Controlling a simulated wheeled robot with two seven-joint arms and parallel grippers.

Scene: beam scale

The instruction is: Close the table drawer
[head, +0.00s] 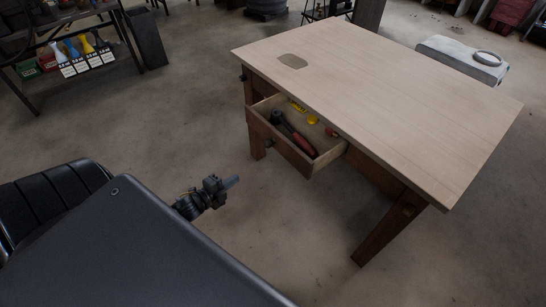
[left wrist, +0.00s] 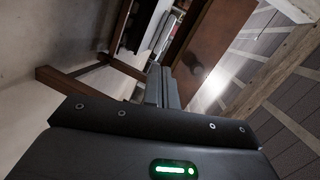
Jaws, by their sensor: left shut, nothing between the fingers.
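The wooden table (head: 390,90) has a light top and brown legs. Its drawer (head: 284,152) is pulled out toward me on the near side, with a dark knob on the front. Inside it lie a dark tool with a red handle (head: 295,133) and small yellow items. My left gripper (head: 232,182) is shut and empty, in front of and below the drawer front, apart from it in the head view. My right gripper is not in view.
A shelf with bottles and boxes (head: 82,58) stands at the upper left beside a dark bin (head: 146,38). A grey case (head: 462,60) is behind the table. The concrete floor between my body and the table is clear. My dark body fills the lower left.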

